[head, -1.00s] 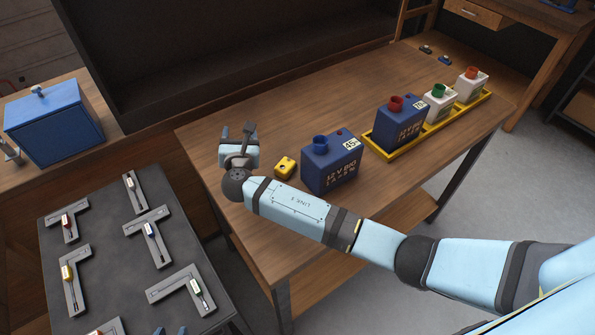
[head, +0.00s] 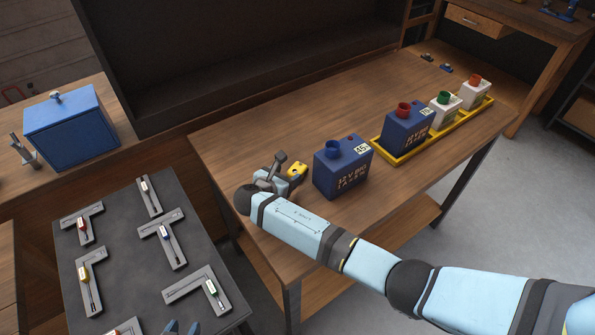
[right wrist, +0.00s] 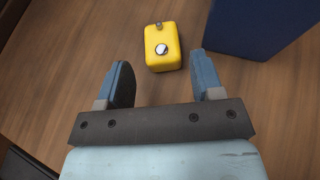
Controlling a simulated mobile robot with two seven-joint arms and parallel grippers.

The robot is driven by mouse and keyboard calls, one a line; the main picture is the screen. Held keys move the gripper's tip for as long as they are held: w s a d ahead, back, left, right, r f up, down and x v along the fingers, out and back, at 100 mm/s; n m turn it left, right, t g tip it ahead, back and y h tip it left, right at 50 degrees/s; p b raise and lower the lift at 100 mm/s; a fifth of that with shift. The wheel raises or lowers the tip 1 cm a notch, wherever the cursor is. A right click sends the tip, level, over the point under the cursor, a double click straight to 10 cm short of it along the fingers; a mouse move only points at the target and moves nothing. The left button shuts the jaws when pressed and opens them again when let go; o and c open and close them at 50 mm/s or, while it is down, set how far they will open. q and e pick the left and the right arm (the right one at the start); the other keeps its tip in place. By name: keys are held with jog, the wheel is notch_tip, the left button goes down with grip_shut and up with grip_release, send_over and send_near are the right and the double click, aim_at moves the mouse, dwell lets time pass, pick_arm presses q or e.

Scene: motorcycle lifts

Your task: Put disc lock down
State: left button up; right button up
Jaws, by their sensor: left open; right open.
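The disc lock (head: 297,171) is a small yellow block lying on the wooden bench, left of the blue battery (head: 342,170). In the right wrist view the disc lock (right wrist: 163,38) lies just beyond my fingertips, roughly centred between them, with a round light spot on top. My right gripper (head: 284,178) is open, low over the bench beside the lock; its fingers (right wrist: 161,68) are apart with nothing between them. In the head view it hides part of the lock's near side. My left gripper (head: 182,328) shows only its blue fingertips at the bottom edge; they are apart.
The blue battery stands close to the right of the lock. A yellow tray (head: 402,158) with one blue and two white containers is farther right. A dark table (head: 130,240) with grey L- and T-shaped pieces is at left. The bench's back middle is clear.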

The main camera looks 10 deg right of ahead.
aim_at(293, 173)
jog(key=shift+f+p+x, duration=0.15)
jog(key=shift+f+x, duration=0.15)
jog(key=shift+x, duration=1.15)
jog(key=shift+f+p+x, duration=0.15)
jog(key=shift+f+x, duration=0.1)
jog(key=shift+x, duration=1.2)
jog(key=shift+s+a, duration=0.15)
jog(key=shift+s, duration=0.05)
jog(key=c, duration=1)
jog(key=shift+r, duration=0.15)
notch_tip(293, 173, up, 20)
jog(key=shift+f+b, duration=0.1)
jog(key=shift+b, duration=0.25)
